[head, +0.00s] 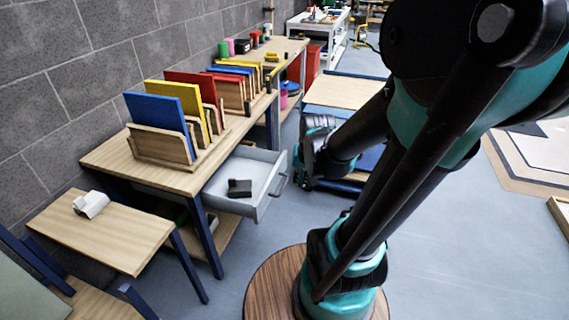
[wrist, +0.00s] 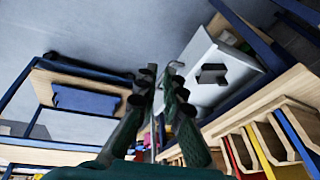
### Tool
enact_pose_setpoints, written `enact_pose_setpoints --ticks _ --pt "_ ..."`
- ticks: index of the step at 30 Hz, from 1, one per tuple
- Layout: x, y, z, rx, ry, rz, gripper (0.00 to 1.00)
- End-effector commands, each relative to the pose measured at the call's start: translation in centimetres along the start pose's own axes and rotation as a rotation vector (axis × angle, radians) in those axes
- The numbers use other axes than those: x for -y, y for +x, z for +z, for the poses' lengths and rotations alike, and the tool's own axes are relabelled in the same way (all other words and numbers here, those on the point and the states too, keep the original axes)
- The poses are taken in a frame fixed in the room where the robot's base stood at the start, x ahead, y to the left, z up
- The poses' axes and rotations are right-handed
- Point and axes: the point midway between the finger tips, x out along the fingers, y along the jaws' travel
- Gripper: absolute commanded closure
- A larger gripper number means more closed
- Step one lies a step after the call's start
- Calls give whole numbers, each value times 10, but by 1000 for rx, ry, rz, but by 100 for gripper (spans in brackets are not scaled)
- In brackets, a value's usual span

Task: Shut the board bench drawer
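The board bench (head: 170,180) has a pale wood top and dark blue legs. Its light grey drawer (head: 250,168) is pulled out toward the right, with a bar handle on its front panel. A small black block lies inside. My gripper (head: 312,185) is just right of the drawer front in the head view, partly hidden by its own links. In the wrist view the drawer (wrist: 207,93) is right of the fingers, and its handle (wrist: 177,68) is close to the right fingertip. My gripper (wrist: 160,78) has a narrow gap between its fingers and holds nothing. I cannot tell whether it touches the handle.
Red, blue and yellow boards (head: 187,98) stand in wooden racks on the bench. A small wood table (head: 115,235) with a white item is at the left front. Another wood-topped table (head: 345,92) stands beyond my gripper. Grey floor right of the drawer is open.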

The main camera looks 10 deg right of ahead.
Motion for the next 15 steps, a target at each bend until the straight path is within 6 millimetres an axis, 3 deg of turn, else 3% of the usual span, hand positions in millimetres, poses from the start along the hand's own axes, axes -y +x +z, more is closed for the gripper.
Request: enact_pose_setpoints --ticks 1,8,15 --pt "4 2 -20 11 83 -6 100" --pt "15 21 -93 80 495 -28 100" --pt "16 56 -166 160 918 -33 100"
